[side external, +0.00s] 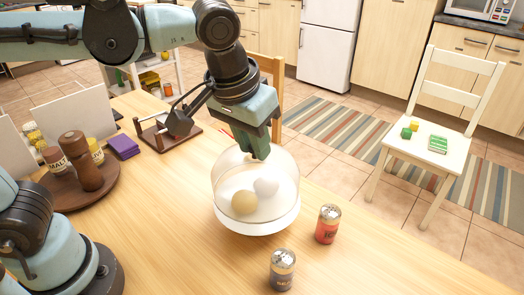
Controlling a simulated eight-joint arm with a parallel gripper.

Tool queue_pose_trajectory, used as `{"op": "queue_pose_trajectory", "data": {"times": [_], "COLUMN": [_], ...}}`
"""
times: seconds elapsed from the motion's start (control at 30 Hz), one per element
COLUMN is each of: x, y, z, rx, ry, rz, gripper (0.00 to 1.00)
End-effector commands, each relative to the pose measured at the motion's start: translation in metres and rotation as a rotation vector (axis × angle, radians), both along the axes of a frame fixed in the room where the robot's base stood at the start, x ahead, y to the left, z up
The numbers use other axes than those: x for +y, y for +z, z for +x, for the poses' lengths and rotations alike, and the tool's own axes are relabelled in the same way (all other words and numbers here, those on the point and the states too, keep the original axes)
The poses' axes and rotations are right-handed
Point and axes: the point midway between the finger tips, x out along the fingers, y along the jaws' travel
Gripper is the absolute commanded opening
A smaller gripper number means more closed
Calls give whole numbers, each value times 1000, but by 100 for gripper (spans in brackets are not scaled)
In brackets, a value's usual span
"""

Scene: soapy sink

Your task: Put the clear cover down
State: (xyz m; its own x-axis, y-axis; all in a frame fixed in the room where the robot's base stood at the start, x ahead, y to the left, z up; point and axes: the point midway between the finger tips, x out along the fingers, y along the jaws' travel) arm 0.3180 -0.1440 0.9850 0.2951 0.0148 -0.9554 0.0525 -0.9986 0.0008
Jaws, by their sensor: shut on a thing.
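The clear cover (284,167) is a see-through dome in the middle of the table. My gripper (259,152) points down from above and is shut on the top of the cover; its fingertips partly hide the grip. The cover is over a white round dish (257,226) holding a tan ball-like item (245,202) and a white one (266,187). I cannot tell whether the cover's lower rim touches the dish.
A round wooden tray (112,190) with jars and a mill is at left. A wooden stand (166,134) is behind. Bare tabletop (390,255) lies right.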

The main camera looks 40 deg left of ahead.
Motion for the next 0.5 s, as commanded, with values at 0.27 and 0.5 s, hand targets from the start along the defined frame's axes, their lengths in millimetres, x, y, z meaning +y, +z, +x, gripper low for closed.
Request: {"op": "queue_pose_trajectory", "data": {"times": [0.27, 0.5], "x": [-36, -47], "y": [34, 45], "z": [-44, -58], "rx": [-1, 0], "ry": [-5, 9], "rz": [2, 1], "gripper": [0, 0]}}
